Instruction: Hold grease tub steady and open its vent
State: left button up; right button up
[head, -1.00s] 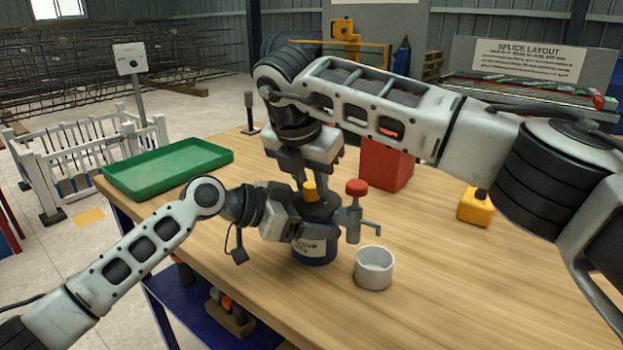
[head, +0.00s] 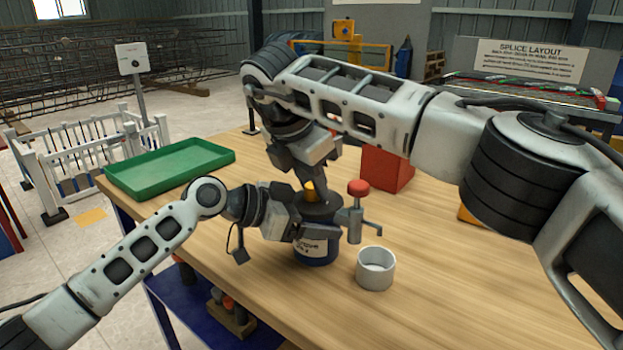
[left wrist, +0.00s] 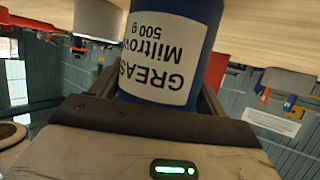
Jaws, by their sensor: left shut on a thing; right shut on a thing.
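The grease tub (head: 318,252), dark blue with a white label and a dark lid, stands upright on the wooden table. It also shows in the left wrist view (left wrist: 165,45), label upside down. My left gripper (head: 306,228) is shut around the tub's side, a finger on each side of it. A yellow cap (head: 310,192) sits on top of the lid, and I take it for the vent. My right gripper (head: 312,186) comes down from above and is shut on this cap, partly hiding it.
A white cup (head: 376,270) stands right of the tub, near the spout. A green tray (head: 170,167) lies at the table's left, and a red container (head: 386,168) stands behind. The table's right front is clear.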

jog(key=shift+r, duration=0.1)
jog(key=o, duration=0.7)
jog(key=v, duration=1.2)
pick_arm(q)
jog(key=o, duration=1.6)
jog(key=shift+c, duration=0.2)
jog(key=shift+a, duration=0.1)
